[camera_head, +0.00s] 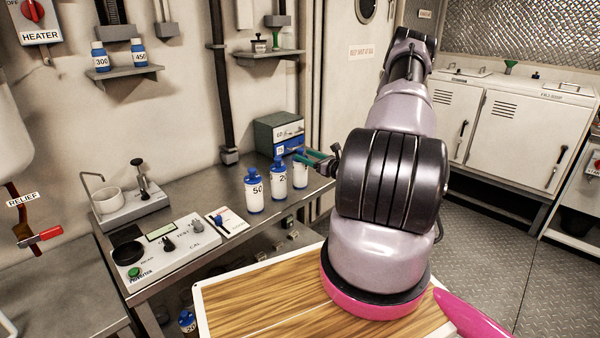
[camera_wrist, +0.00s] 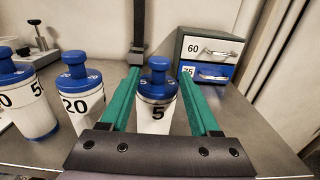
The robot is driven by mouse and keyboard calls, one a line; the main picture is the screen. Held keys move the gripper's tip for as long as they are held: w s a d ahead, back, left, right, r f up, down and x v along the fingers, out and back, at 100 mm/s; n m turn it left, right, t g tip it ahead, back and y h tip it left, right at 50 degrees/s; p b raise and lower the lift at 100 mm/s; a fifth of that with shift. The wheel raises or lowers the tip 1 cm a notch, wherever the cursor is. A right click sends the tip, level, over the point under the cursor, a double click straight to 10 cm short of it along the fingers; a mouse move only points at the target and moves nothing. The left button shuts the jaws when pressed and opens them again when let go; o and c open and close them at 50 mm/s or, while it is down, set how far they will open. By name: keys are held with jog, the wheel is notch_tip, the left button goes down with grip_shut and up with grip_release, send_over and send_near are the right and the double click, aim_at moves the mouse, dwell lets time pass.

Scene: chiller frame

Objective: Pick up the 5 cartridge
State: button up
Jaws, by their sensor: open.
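The 5 cartridge is a white bottle with a blue cap and a black 5 on its side. In the wrist view the 5 cartridge (camera_wrist: 155,115) stands upright on the metal counter between the two green fingers of my gripper (camera_wrist: 160,76). Gaps show between it and the fingers, which are open. In the head view the 5 cartridge (camera_head: 300,178) is the rightmost of three bottles, with its upper part partly covered by my gripper (camera_head: 312,158).
The 20 cartridge (camera_wrist: 80,98) stands close on the left, with the 50 cartridge (camera_head: 254,190) beyond it. A drawer box (camera_wrist: 208,60) marked 60 and 75 stands behind right. The counter (camera_wrist: 255,125) is clear at right. A calibration device (camera_head: 165,245) sits at left.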

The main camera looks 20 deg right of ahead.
aim_at(300, 153)
jog(key=x, duration=0.3)
jog(key=shift+w+a, duration=0.1)
jog(key=shift+a, duration=0.1)
jog(key=shift+c, duration=0.3)
grip_shut()
dwell(1.0)
